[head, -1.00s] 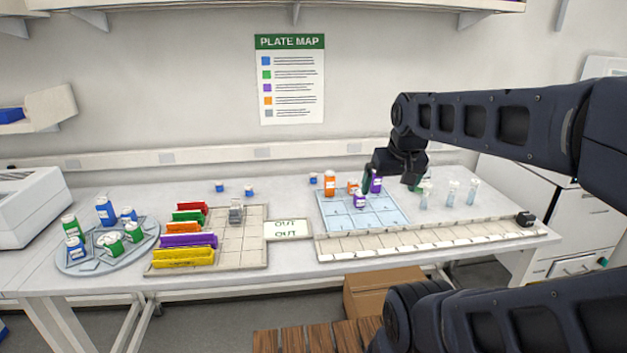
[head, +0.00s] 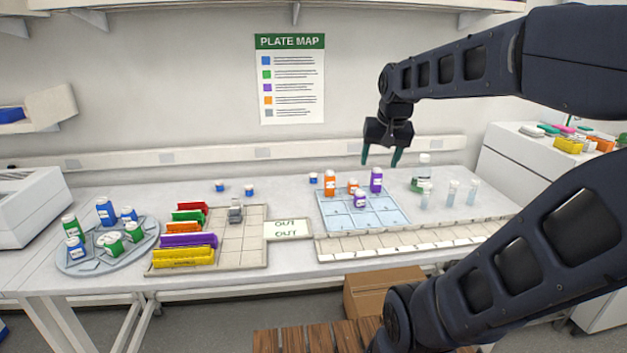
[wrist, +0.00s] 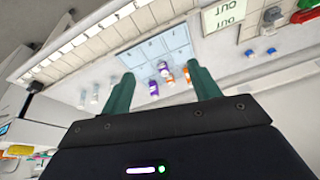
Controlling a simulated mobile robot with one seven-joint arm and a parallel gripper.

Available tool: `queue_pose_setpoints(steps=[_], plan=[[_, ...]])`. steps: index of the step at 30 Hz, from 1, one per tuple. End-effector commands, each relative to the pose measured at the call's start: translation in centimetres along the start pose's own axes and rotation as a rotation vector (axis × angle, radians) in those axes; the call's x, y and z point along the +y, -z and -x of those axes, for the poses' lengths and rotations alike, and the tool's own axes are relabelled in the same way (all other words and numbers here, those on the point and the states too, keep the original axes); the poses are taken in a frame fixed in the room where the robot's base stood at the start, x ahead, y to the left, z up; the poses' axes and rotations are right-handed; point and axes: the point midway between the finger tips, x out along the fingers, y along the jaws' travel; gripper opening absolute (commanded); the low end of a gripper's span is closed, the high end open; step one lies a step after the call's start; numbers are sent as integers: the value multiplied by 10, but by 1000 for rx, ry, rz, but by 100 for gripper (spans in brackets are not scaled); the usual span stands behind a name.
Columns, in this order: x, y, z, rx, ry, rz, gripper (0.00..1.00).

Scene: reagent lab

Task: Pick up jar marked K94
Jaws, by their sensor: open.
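Several jars carry white labels too small to read, so I cannot tell which is K94. A tall purple jar (head: 376,180), a low purple jar (head: 360,198), a tall orange jar (head: 330,183) and a small orange jar (head: 353,186) stand on the blue grid mat (head: 390,212). My gripper (head: 380,164) is open and empty, pointing down above the tall purple jar, apart from it. In the wrist view its two green fingers (wrist: 160,70) are spread, with purple and orange jars beyond them. Green and blue jars stand on a round tray (head: 75,262) at left.
Clear vials (head: 450,193) and a green-based clear bottle (head: 424,165) stand right of the mat. A tiled strip (head: 400,241) runs along the front. Coloured racks (head: 188,240) stand left. Small blue jars (head: 249,190) sit at the back, with bare bench around them.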

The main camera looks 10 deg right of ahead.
Motion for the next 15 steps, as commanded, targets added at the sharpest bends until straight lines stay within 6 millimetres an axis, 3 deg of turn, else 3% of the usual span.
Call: queue_pose_setpoints(steps=[1,8,15], plan=[[-4,17,0,-12,0,-34,61],[-22,84,-7,-53,-4,-202,61],[-41,153,-25,-93,-19,-376,61]])
